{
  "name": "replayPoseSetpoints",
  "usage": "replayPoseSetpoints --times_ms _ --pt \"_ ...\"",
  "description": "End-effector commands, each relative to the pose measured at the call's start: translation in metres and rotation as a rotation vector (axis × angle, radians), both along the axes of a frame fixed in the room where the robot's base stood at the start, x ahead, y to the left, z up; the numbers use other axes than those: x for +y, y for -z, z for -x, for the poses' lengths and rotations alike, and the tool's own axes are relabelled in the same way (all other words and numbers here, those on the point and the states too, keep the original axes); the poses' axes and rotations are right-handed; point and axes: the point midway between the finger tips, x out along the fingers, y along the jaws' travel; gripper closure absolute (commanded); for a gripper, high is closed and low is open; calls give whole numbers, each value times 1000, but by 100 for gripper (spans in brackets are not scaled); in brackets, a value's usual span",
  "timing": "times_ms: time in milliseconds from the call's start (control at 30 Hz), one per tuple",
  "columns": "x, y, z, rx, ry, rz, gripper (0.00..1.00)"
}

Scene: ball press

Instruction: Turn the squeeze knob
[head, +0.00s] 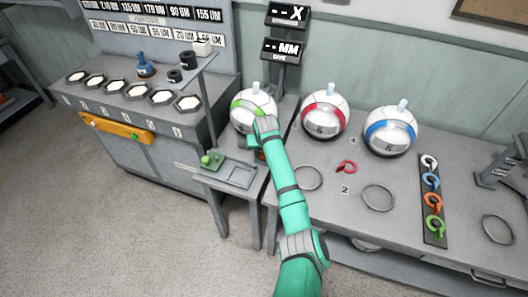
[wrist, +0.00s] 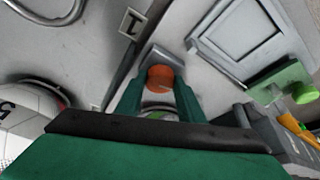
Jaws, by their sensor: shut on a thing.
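The squeeze knob (wrist: 160,76) is an orange round knob on a grey mount, seen between my two green fingers in the wrist view. My gripper (wrist: 158,92) is closed around it, one finger on each side. In the head view my gripper (head: 264,132) is at the front of the white ball with a green band (head: 246,108). A bit of the orange knob (head: 261,155) shows just below it; my gripper hides the rest.
White balls with a red band (head: 325,112) and a blue band (head: 391,131) stand to the right. A green knob (head: 212,160) sits on a low side stand to the left. Metal rings, a small red hook (head: 346,167) and a strip of coloured hooks (head: 432,219) lie on the table.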

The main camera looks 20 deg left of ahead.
Motion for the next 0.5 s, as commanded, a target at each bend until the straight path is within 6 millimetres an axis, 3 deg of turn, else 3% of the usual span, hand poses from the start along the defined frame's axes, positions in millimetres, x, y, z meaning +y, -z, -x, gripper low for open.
replayPoseSetpoints --times_ms 500 --pt "7 0 2 2 467 1 88"
